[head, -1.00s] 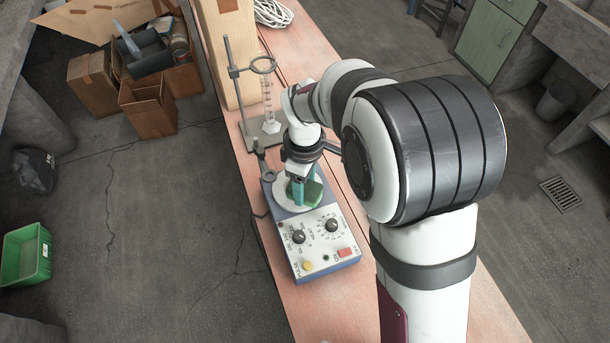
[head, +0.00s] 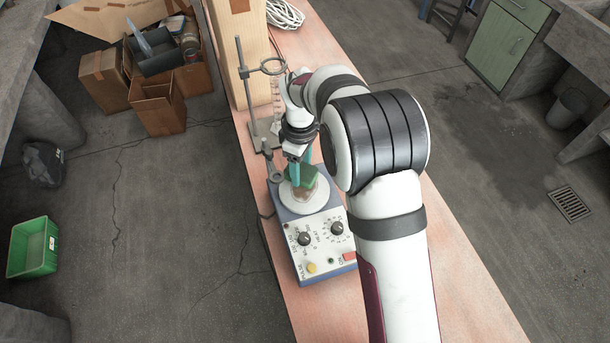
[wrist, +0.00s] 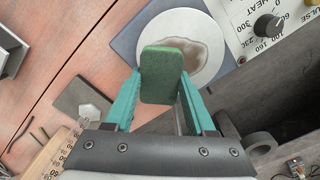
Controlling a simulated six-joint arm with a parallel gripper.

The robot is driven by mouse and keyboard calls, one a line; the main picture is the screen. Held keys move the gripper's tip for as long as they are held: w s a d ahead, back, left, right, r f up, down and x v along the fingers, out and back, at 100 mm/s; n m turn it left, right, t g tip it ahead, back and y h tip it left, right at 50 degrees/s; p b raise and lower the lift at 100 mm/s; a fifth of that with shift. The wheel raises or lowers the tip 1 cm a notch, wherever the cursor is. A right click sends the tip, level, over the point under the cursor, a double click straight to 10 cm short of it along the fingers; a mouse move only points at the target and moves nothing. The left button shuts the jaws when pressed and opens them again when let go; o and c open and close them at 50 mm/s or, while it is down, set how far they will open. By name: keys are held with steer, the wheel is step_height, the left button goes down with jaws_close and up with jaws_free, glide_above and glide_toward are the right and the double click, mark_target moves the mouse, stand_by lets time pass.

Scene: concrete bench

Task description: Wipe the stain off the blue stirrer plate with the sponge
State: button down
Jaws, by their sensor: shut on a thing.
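The blue stirrer plate (head: 284,213) stands on the bench with its dials toward the near side. Its round white top shows in the wrist view (wrist: 165,25). A brown stain (wrist: 208,52) covers part of that top; it also shows in the head view (head: 304,189). My gripper (wrist: 160,82) is shut on a green sponge (wrist: 160,62), one teal finger on each side. The sponge (head: 311,172) is over the far part of the round top and overlaps the stain's edge in the wrist view. I cannot tell whether it touches the top.
A ring stand (head: 241,75) and a glass cylinder (head: 276,95) stand just behind the stirrer plate. A tall wooden block (head: 239,45) is farther back. The bench's left edge is close to the stirrer plate. Bare bench (head: 335,312) lies at the near side.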

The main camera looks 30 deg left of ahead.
mark_target(309, 204)
steer(key=shift+w+a, duration=0.2)
steer(key=shift+a, duration=0.05)
steer(key=shift+s+d+f, duration=0.2)
steer(key=shift+s+d, duration=2.5)
steer(key=shift+s, duration=0.05)
steer(key=shift+a, duration=0.35)
steer(key=shift+w+a+r, duration=0.1)
steer(key=shift+w+a, duration=2.35)
steer(key=shift+a, duration=0.05)
steer(key=s+d, duration=0.3)
steer(key=shift+s+d, duration=1.15)
step_height(309, 204, up, 8)
